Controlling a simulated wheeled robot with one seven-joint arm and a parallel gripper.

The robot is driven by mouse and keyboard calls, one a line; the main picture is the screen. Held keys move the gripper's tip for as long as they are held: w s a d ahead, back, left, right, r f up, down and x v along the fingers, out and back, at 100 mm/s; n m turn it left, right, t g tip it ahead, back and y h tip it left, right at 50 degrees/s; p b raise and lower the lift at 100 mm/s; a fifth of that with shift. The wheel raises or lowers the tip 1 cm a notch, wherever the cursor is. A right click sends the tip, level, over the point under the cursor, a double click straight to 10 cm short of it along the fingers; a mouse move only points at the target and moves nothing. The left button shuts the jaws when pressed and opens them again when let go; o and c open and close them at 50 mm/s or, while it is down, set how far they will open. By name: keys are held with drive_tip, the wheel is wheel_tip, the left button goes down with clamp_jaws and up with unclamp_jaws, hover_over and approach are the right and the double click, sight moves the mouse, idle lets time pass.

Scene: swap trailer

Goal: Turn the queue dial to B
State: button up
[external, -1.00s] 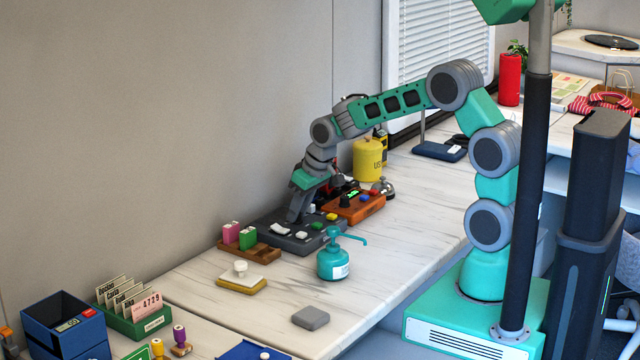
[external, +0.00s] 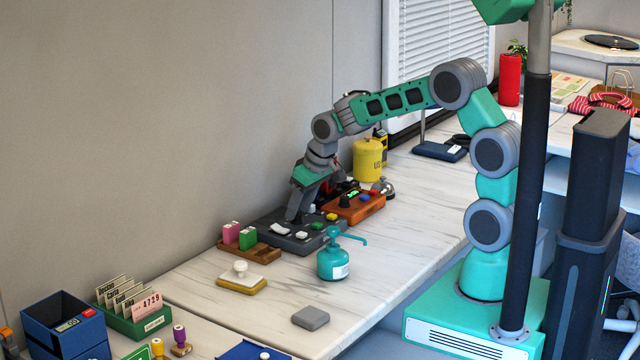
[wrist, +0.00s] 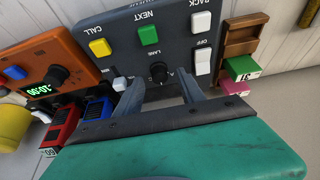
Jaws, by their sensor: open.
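The grey queue panel (wrist: 120,40) fills the upper middle of the wrist view, its lettering upside down. Its black dial (wrist: 158,72), marked LANE, sits below the green NEXT button (wrist: 148,35). An A shows beside the dial; I cannot read its pointer or a B. My gripper (wrist: 160,79) is open, with one finger on each side of the dial and a gap around it; contact cannot be told. In the external view, my gripper (external: 293,214) reaches down over the far side of the panel (external: 294,244) and hides the dial.
The panel also has a yellow CALL button (wrist: 99,47), a white BACK button (wrist: 200,22) and a white switch (wrist: 203,60). An orange timer box (external: 352,208) and a wooden stamp rack (external: 248,249) flank it. A teal pump bottle (external: 333,264) stands in front.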

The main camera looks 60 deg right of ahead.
sight(309, 225)
drive_tip(key=v, duration=0.6)
drive_tip(key=shift+s+r, duration=0.2)
drive_tip(key=shift+r, duration=0.05)
drive_tip(key=s+a+r+g+p, duration=0.1)
drive_tip(key=s+a+r+p, duration=0.15)
drive_tip(key=s, duration=0.85)
drive_tip(key=s+a+r+p, duration=0.1)
drive_tip(key=s+r+p, duration=0.3)
drive_tip(key=s, duration=0.7)
drive_tip(key=shift+g, duration=0.7)
drive_tip(key=s+f+b, duration=0.1)
drive_tip(key=f+b, duration=0.2)
drive_tip(key=f, duration=0.1)
drive_tip(key=s+f+b, duration=0.1)
drive_tip(key=f+b, duration=0.2)
drive_tip(key=f, duration=0.2)
drive_tip(key=s+f+b, duration=0.1)
drive_tip(key=f+b, duration=0.3)
drive_tip(key=shift+a+f, duration=0.15)
drive_tip(key=shift+f, duration=0.05)
drive_tip(key=shift+s+r, duration=0.1)
drive_tip(key=shift+r, duration=0.1)
drive_tip(key=shift+r+p, duration=0.15)
drive_tip(key=shift+p, duration=0.25)
